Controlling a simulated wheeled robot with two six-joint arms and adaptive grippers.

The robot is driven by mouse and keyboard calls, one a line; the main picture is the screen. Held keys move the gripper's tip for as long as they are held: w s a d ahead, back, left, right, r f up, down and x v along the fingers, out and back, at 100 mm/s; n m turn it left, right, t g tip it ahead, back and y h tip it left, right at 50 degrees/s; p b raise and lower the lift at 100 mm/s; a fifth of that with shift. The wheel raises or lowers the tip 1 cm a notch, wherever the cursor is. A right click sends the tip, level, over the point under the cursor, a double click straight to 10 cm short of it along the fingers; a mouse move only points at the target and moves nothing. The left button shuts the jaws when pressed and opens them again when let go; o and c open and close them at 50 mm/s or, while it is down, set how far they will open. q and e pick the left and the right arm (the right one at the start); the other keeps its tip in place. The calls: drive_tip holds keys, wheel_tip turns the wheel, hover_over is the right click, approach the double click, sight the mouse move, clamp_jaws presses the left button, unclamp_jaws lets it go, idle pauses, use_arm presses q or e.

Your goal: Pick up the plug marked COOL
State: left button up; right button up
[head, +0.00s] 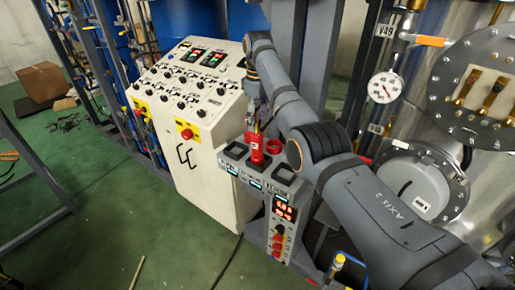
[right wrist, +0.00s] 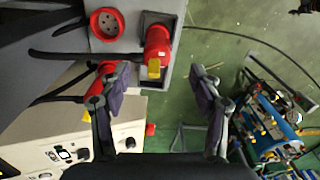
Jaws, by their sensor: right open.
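A red plug (head: 257,150) stands in the middle holder of a small grey station. Its marking is not readable, so I cannot tell whether it says COOL. In the right wrist view a red plug with a yellow part (right wrist: 157,50) sits in a dark-rimmed holder. My right gripper (head: 254,120) is above the station in the head view, partly hidden by its own arm. In the right wrist view its fingers (right wrist: 158,82) are spread and empty, with the plug ahead between them. My left gripper is not in view.
A round red socket (right wrist: 107,25) is beside the holder; a red part (right wrist: 107,68) lies close to the left finger. The station has a red display (head: 284,209). A white control cabinet (head: 190,125) stands left, steel vessels right. Green floor (head: 110,205) is mostly clear.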

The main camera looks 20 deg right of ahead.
sight(257, 133)
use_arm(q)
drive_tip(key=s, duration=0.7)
use_arm(e)
drive_tip(key=f, duration=0.1)
drive_tip(key=w+f+p, duration=0.1)
drive_tip(key=f, duration=0.1)
drive_tip(key=shift+a, duration=0.2)
drive_tip(key=shift+w+d+f+p, duration=0.1)
drive_tip(key=shift+w+f+p, duration=0.2)
drive_tip(key=shift+f+p, duration=0.45)
drive_tip(key=f, duration=0.1)
drive_tip(key=f+p, duration=0.1)
drive_tip(key=shift+s+d+f+p, duration=0.2)
drive_tip(key=shift+f+p, duration=0.1)
drive_tip(key=shift+s+f, duration=0.25)
drive_tip(key=shift+s, duration=0.2)
drive_tip(key=shift+w+a, duration=0.1)
drive_tip(key=shift+c, duration=0.5)
drive_tip(key=shift+w+f, duration=0.15)
drive_tip(key=shift+c, duration=1.3)
drive_tip(key=c, duration=0.7)
drive_tip(key=shift+c, duration=1.3)
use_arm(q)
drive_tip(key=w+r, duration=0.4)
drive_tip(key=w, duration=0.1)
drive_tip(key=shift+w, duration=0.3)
use_arm(e)
clamp_jaws()
